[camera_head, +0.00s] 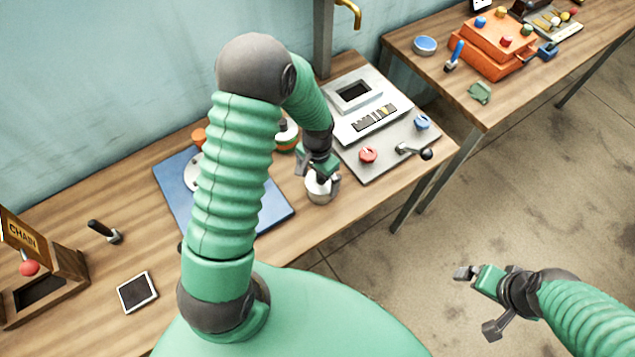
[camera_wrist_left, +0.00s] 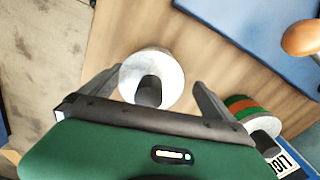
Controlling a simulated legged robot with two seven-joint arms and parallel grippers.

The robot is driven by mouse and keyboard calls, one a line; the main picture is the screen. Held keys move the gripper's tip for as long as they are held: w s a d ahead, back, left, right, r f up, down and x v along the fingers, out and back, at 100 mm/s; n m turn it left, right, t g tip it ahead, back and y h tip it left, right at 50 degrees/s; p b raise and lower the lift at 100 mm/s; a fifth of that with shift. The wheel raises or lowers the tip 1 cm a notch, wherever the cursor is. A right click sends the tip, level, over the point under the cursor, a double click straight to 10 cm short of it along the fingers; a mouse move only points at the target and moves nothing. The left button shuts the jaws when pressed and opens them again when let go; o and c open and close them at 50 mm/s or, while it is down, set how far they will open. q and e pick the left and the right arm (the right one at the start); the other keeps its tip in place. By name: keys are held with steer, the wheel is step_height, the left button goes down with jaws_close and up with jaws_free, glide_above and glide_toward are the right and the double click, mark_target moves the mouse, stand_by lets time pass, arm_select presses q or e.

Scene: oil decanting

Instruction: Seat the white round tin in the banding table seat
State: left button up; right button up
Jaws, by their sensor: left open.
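The white round tin (camera_head: 322,190) stands on the wooden table near its front edge. In the left wrist view its pale round top (camera_wrist_left: 166,68) shows with a dark knob (camera_wrist_left: 148,92) on it. My left gripper (camera_head: 314,172) is open above the tin, with one finger on each side of it in the left wrist view (camera_wrist_left: 152,92). I cannot tell whether the fingers touch it. A blue board (camera_head: 172,180) with a pale round part (camera_head: 194,170) lies to the left, mostly behind my left arm; I cannot tell if this is the banding table seat. My right gripper (camera_head: 478,301) is open and empty over the floor.
A green-and-orange banded tin (camera_head: 287,136) stands just behind the white tin. A grey control panel (camera_head: 392,150) with a red knob and lever is to the right. A CHAIN-signed wooden box (camera_head: 70,262) and a small dark tablet (camera_head: 137,291) are at left.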

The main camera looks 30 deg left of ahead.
arm_select(q)
steer(key=shift+d+f, duration=0.2)
steer(key=shift+f, duration=0.35)
steer(key=shift+d+f, duration=0.2)
steer(key=shift+f, duration=0.3)
steer(key=shift+w+d, duration=0.1)
steer(key=shift+d, duration=0.45)
steer(key=shift+d+r, duration=0.1)
steer(key=shift+c, duration=2)
steer(key=shift+a, duration=0.5)
steer(key=c, duration=0.5)
steer(key=shift+a, duration=0.2)
steer(key=c, duration=0.5)
steer(key=shift+d, duration=0.2)
steer(key=c, duration=0.4)
steer(key=shift+d, duration=0.2)
steer(key=shift+c, duration=0.9)
arm_select(e)
steer(key=shift+d, duration=0.8)
